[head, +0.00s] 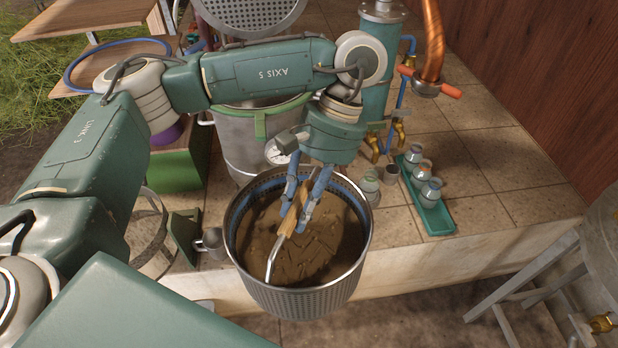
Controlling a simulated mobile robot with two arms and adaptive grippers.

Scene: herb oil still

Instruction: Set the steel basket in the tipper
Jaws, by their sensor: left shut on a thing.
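The steel basket (316,295) is a perforated round basket filled with brown plant matter, in the middle of the head view. My left gripper (299,208) is above the contents, shut on the wooden grip (286,226) of the basket's bent metal handle. The basket looks upright and overlaps the front edge of the tiled platform; its clearance below cannot be told. A metal hoop frame with a green bracket (183,238), which looks like the tipper, is left of the basket. My left arm partly hides it. My right gripper is not in view.
A metal pot (236,150) with a green clamp stands behind the basket. Bare tiles lie at right.

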